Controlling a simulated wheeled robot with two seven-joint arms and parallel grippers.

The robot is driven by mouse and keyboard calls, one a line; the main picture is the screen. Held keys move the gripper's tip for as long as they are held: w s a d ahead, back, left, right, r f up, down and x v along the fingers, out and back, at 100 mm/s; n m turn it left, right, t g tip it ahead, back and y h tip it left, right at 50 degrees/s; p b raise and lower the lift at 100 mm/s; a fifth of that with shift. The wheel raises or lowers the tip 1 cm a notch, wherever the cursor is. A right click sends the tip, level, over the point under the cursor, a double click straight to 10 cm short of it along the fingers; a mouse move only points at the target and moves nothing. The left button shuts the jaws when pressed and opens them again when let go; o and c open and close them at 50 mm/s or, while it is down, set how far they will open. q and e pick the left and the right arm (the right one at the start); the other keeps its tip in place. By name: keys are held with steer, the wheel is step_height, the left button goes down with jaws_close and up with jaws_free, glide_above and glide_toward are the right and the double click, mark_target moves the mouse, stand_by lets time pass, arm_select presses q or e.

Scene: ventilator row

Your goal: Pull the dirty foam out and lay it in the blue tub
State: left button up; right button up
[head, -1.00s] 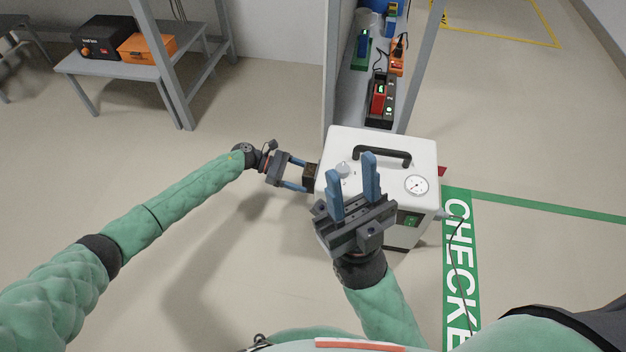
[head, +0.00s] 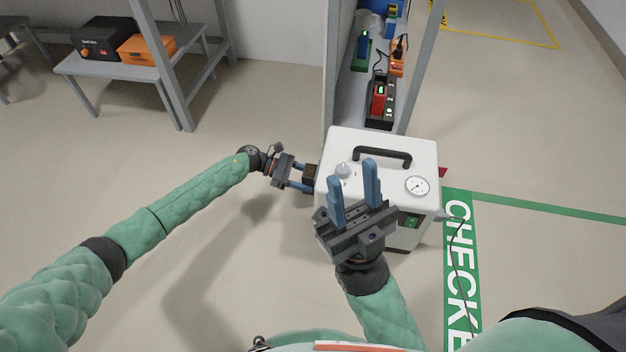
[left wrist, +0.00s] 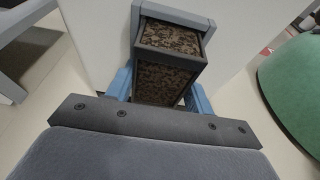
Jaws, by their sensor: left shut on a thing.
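The dirty foam (head: 309,178) is a brown speckled block with dark edges at the left side of the white ventilator (head: 395,150). In the left wrist view the foam (left wrist: 165,67) sticks partly out of a grey slot frame (left wrist: 185,16); its inner end is hidden. My left gripper (head: 304,176) is shut on the foam, with a blue finger on each side of it, also seen in the left wrist view (left wrist: 160,88). My right gripper (head: 353,172) is open and empty, in front of the ventilator in the picture. No blue tub is clearly visible.
A grey shelf (head: 349,95) with chargers stands behind the ventilator; a blue object (head: 379,4) at its far end is cut off. A grey table (head: 90,68) holds a black box (head: 103,38) and an orange box (head: 146,48). The floor left of the ventilator is clear.

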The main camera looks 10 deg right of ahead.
stand_by(0.5)
arm_select(q)
steer(key=shift+w+a+f+b, duration=0.1)
steer(key=shift+w+a+b, duration=0.15)
steer(key=shift+a+b, duration=0.4)
steer(key=shift+w+a+f+b, duration=0.1)
steer(key=shift+w+a+b, duration=0.15)
steer(key=shift+a, duration=0.55)
stand_by(0.6)
